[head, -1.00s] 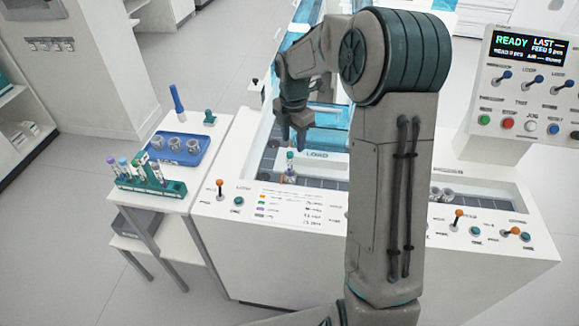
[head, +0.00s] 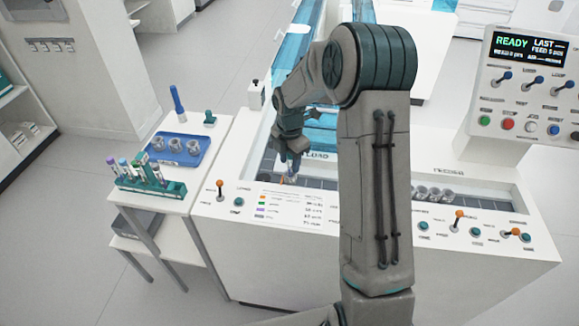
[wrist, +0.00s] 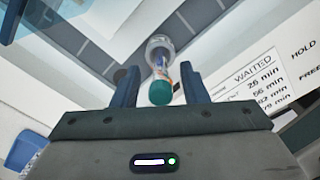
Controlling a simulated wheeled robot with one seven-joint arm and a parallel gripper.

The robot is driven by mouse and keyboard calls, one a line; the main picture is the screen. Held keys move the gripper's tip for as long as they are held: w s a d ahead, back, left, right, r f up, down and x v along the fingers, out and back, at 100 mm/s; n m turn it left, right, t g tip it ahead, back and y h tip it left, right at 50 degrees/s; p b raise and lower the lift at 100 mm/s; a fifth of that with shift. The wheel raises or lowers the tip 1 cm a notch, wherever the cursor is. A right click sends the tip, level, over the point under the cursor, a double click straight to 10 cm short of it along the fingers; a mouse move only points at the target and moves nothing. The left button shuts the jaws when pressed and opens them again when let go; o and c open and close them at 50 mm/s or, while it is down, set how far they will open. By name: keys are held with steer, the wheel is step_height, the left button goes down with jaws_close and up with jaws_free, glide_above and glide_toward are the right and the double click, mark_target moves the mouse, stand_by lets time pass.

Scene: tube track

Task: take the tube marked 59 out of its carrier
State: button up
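A tube with a green cap (wrist: 160,93) stands in a clear, round carrier (wrist: 158,45) in the load trough. Its number is not readable, so I cannot tell whether it is 59. My gripper (wrist: 160,85) is open, with one finger on each side of the tube's cap and a gap on both sides. In the head view my gripper (head: 290,152) is low over the load trough and hides most of the tube.
The trough's white front panel (head: 280,212) carries a printed chart. To the left, a side table holds a blue tray (head: 176,150) with several empty carriers and a green rack (head: 150,186) of several tubes. More carriers (head: 432,194) stand at the right. A control box displays READY.

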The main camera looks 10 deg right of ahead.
steer(key=c, duration=0.6)
steer(key=shift+r, duration=0.15)
steer(key=shift+r, duration=0.2)
step_height(320, 180, up, 4)
steer(key=shift+f, duration=0.1)
steer(key=s+d+r, duration=0.2)
steer(key=d+r, duration=0.4)
steer(key=d, duration=0.5)
steer(key=shift+d+r, duration=0.25)
steer(key=shift+s, duration=0.1)
